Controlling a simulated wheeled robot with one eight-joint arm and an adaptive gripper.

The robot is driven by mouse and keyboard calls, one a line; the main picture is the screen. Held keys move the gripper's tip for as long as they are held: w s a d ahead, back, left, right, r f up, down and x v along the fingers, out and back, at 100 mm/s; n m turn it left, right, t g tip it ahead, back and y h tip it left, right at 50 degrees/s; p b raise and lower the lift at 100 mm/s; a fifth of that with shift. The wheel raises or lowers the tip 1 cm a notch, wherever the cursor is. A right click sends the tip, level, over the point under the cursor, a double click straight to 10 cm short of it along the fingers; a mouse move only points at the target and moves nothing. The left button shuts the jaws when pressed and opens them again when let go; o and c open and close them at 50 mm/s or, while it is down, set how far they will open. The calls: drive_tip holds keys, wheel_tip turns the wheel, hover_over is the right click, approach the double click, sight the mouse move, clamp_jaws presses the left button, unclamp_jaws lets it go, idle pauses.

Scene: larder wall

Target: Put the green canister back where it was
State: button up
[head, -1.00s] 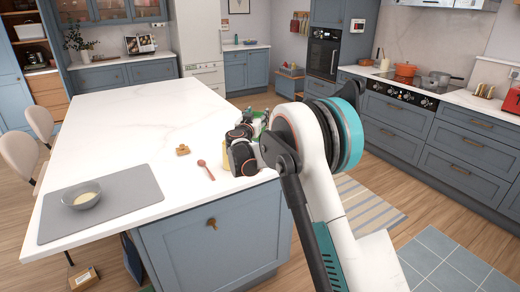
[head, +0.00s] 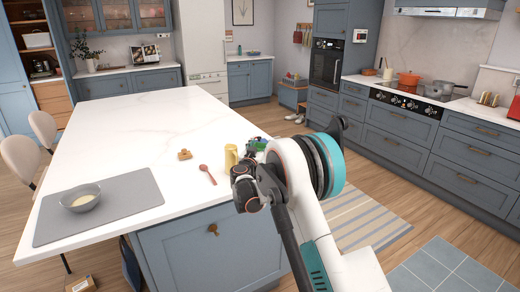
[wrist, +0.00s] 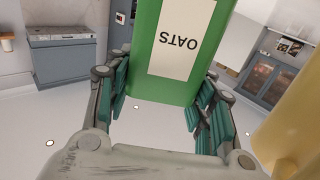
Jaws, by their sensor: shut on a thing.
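The green canister with an "OATS" label (wrist: 178,50) is between the fingers of my gripper (wrist: 165,115) in the wrist view, its label upside down in that picture. My gripper is shut on it. In the head view a small part of the green canister (head: 258,145) shows behind my wrist; the rest is hidden by my arm. The head view does not show clearly whether its base touches the worktop.
A yellow canister (head: 231,157) stands on the white island (head: 150,120) close beside my gripper; it also fills the right edge of the wrist view (wrist: 292,128).

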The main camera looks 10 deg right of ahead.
drive_tip(key=o, duration=1.3)
